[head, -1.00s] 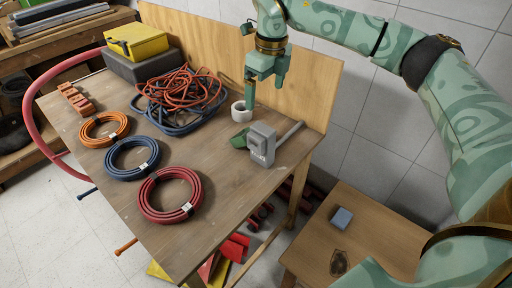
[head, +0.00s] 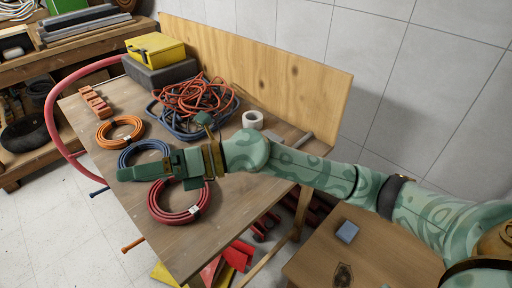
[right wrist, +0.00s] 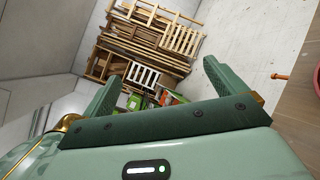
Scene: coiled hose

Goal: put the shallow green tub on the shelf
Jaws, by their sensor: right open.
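My right gripper (head: 128,174) reaches in from the right over the table, above the blue and red hose coils. In the right wrist view its fingers (right wrist: 163,72) are spread, with nothing between them. I cannot clearly identify the shallow green tub. A green item (head: 65,5), cut off by the top edge, is on the wooden shelf unit (head: 85,48) at the far left. Small green things (right wrist: 171,98) also show in the distance in the right wrist view. The left gripper is not in view.
The table (head: 165,235) holds orange (head: 120,121), blue (head: 130,148) and red (head: 153,206) coils, a tangled orange cable (head: 190,92), a yellow box (head: 157,47) and white tape (head: 252,118). A wooden backboard (head: 300,80) stands behind. A stool (head: 325,262) holds a blue block (head: 347,232).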

